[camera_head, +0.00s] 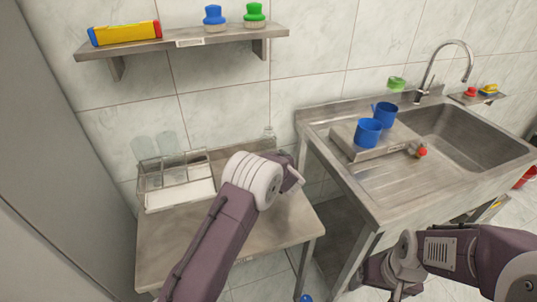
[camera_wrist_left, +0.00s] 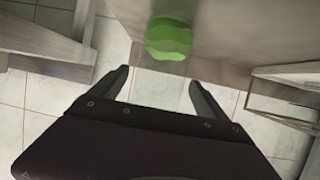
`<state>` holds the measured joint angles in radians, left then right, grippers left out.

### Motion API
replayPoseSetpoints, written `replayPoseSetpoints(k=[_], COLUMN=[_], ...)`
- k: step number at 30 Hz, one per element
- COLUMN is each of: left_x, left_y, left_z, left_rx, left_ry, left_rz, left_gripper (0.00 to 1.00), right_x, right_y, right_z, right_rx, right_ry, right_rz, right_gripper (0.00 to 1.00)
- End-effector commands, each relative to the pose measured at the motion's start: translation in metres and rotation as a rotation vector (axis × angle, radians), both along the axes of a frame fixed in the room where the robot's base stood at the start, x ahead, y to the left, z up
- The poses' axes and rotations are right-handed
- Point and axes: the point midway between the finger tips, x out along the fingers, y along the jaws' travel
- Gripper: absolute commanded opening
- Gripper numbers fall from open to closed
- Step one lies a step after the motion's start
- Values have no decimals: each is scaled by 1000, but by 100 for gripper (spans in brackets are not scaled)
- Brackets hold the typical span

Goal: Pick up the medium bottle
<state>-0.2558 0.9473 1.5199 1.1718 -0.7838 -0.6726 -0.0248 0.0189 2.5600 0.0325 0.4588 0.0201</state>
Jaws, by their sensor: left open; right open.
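No bottle can be named as the medium one with certainty. A small clear vessel (camera_head: 268,131), perhaps a bottle, stands at the back of the low metal table (camera_head: 265,228), partly behind my left arm. My left gripper is hidden behind its own wrist in the head view. My right gripper (camera_head: 392,284) is open at the bottom of the head view, in front of the sink unit.
A rack (camera_head: 178,197) with clear glass-like vessels (camera_head: 166,143) stands on the table's left. A wall shelf (camera_head: 190,41) holds a yellow box (camera_head: 124,33) and blue and green brushes. Right, the sink unit (camera_head: 395,200) carries two blue mugs (camera_head: 368,133). The table's front is largely clear.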

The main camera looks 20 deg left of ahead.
Motion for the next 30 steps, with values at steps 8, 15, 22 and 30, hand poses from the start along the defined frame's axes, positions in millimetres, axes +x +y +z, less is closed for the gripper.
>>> replayPoseSetpoints(k=[8, 15, 22, 30], left_x=[27, 27, 26, 26], left_y=[15, 14, 14, 14], left_z=[-13, -13, -13, -5], left_rx=[-1, -1, -1, -1], left_ry=[0, 0, 0, 0], left_rz=[0, 0, 0, 0], left_gripper=[87, 64, 22, 22], right_x=[0, 0, 0, 0], right_y=[0, 0, 0, 0], right_z=[-2, -2, -2, 0], right_rx=[0, 0, 0, 0], right_ry=[0, 0, 0, 0], right_rz=[0, 0, 0, 0], right_gripper=[85, 85, 85, 85])
